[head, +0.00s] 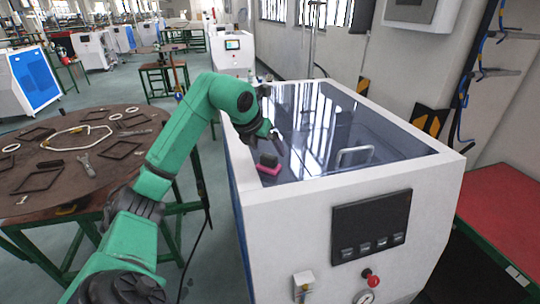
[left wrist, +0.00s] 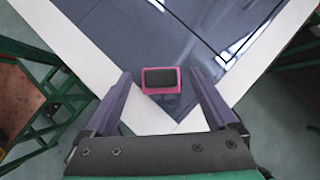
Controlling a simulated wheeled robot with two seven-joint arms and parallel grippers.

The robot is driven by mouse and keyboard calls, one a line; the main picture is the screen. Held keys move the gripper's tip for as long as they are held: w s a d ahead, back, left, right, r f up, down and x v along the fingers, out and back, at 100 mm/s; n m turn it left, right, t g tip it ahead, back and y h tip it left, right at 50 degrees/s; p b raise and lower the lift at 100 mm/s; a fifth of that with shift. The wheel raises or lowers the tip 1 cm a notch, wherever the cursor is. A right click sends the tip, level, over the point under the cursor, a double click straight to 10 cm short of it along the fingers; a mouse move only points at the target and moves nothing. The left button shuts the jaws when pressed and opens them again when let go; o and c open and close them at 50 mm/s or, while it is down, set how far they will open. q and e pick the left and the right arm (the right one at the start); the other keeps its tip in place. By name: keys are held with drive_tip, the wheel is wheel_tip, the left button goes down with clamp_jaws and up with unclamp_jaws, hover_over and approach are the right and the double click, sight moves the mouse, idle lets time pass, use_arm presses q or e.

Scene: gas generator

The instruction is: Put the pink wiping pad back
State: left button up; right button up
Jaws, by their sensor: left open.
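The pink wiping pad (head: 268,169) with a dark block on its top lies on the dark glossy top (head: 318,125) of the white machine, close to its left edge. In the left wrist view the pad (left wrist: 161,91) appears ahead, centred between the purple fingers, near a corner of the white rim. My left gripper (head: 278,146) is open and empty, just above the pad; I see no contact. My right gripper is not in view.
A raised metal handle (head: 355,154) stands on the machine's top to the right of the pad. The white rim (head: 330,182) borders the top. A round brown table (head: 75,165) at left holds several flat frames and tools. The machine's top between pad and handle is clear.

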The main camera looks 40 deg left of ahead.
use_arm(q)
drive_tip(key=v, duration=0.8)
drive_tip(key=shift+s, duration=0.1)
